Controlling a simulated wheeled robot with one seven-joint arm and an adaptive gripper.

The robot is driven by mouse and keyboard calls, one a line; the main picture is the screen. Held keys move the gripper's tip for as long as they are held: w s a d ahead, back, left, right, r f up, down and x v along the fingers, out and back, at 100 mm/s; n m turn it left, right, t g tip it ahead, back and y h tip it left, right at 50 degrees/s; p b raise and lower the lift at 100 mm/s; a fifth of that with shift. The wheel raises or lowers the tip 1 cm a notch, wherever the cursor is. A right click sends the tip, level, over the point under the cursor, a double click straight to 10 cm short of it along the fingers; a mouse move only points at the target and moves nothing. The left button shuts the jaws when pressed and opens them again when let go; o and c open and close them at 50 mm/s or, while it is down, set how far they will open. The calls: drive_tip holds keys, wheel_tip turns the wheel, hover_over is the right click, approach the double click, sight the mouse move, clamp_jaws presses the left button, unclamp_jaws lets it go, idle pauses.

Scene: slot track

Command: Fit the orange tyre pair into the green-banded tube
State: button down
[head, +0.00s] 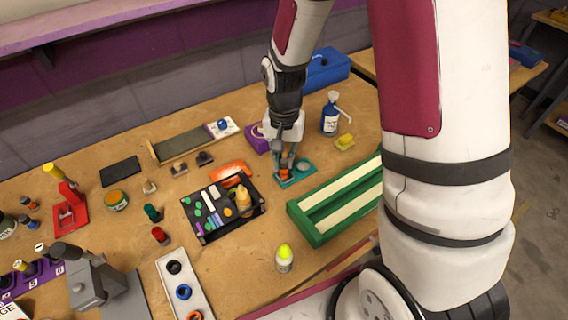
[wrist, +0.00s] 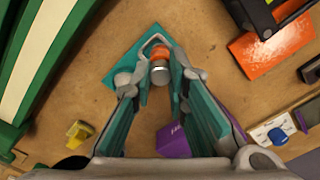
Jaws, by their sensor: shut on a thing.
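My gripper (wrist: 160,75) is low over a teal plate (wrist: 122,62). Its fingers are closed around a small piece with an orange band and a silvery-grey end, which I take for the orange tyre pair (wrist: 160,53). In the head view my gripper (head: 286,165) hides most of this piece; a bit of orange shows just above the teal plate (head: 303,167). Whether the piece touches the plate I cannot tell. A small dark green cylinder (head: 152,212) stands left of the black tray; I cannot tell whether it is the green-banded tube.
A black tray (head: 211,236) of small coloured parts lies left of my gripper, an orange block (head: 229,169) behind it. A green trough (head: 311,232) lies to the right. A pale tray (head: 202,298) holds black, blue and orange rings. A blue bottle (head: 330,118) and purple block (head: 257,140) stand behind.

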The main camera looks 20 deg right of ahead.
sight(284, 160)
drive_tip(key=shift+r, duration=0.15)
drive_tip(key=shift+r, duration=0.6)
wheel_tip(284, 160, up, 2)
drive_tip(key=shift+r, duration=0.1)
drive_tip(key=s+d+r+p, duration=0.1)
drive_tip(key=s+d+p, duration=0.2)
drive_tip(key=s+d, duration=0.4)
drive_tip(key=s, duration=0.7)
drive_tip(key=shift+r+p, duration=0.2)
drive_tip(key=shift+p, duration=0.1)
